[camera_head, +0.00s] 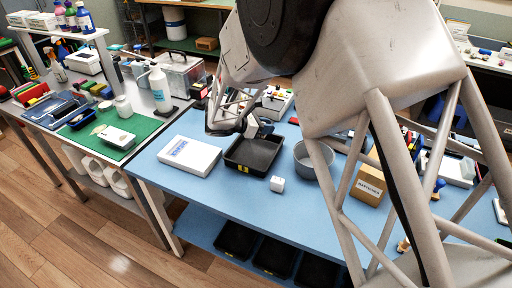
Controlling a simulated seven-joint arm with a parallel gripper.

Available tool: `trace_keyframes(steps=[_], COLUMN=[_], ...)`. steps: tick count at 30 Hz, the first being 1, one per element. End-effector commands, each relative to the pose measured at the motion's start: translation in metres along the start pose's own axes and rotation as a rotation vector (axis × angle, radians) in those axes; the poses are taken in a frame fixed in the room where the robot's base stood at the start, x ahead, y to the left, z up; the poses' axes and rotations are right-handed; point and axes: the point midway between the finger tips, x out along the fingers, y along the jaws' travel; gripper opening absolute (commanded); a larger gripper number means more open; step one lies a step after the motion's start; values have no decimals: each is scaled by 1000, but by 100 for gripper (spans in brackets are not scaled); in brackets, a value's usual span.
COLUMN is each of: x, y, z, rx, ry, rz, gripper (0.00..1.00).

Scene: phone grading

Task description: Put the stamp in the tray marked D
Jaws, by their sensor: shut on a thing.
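My gripper (250,124) is over the back edge of a black tray (232,160), in the middle of the blue table. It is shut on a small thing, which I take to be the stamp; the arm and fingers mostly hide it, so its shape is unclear. The tray has a small yellow label (243,168) on its front; the letter is too small to read. The tray looks empty. More black trays (236,240) stand on the shelf below the table.
A white box (189,155) lies left of the tray. A cardboard box (369,186) stands farther right. My arm hides part of the right side.

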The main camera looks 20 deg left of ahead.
Motion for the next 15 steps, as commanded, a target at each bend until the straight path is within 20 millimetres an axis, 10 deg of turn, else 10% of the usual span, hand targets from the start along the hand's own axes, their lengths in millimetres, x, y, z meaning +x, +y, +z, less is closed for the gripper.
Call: trace_keyframes(steps=[15], x=[21], y=[-2], z=[-51], rx=[-2], ry=[1], rz=[0], gripper=[2])
